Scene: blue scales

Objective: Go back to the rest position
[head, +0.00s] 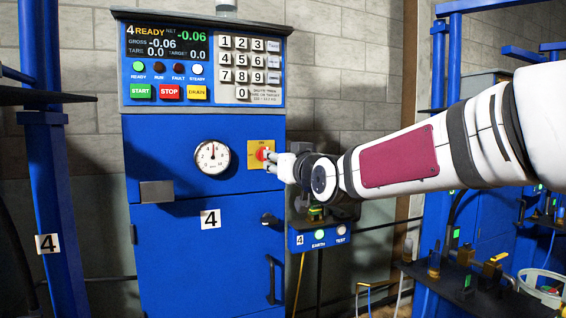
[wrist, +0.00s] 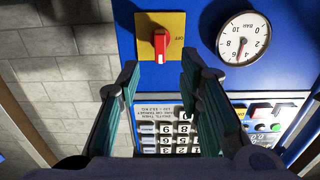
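My gripper (head: 283,163) is at the end of the white arm reaching in from the right, beside the blue cabinet (head: 160,250). In the wrist view my gripper (wrist: 160,70) is open, its two fingers apart with nothing held between them. A red rotary knob (wrist: 160,44) on a yellow plate (wrist: 176,20) lies just beyond the fingertips, roughly centred between them. The knob (head: 263,154) is also in the head view, close to the fingertips. I see no contact, but cannot tell the exact gap.
The blue panel (head: 128,95) reads READY, with START, STOP and DRAIN buttons and a keypad (head: 243,65). A round gauge (head: 212,157) is left of the knob. An EARTH/TEST box (head: 320,239) sits below my wrist. Blue posts (head: 65,220) stand left; a valve bench (head: 470,280) is right.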

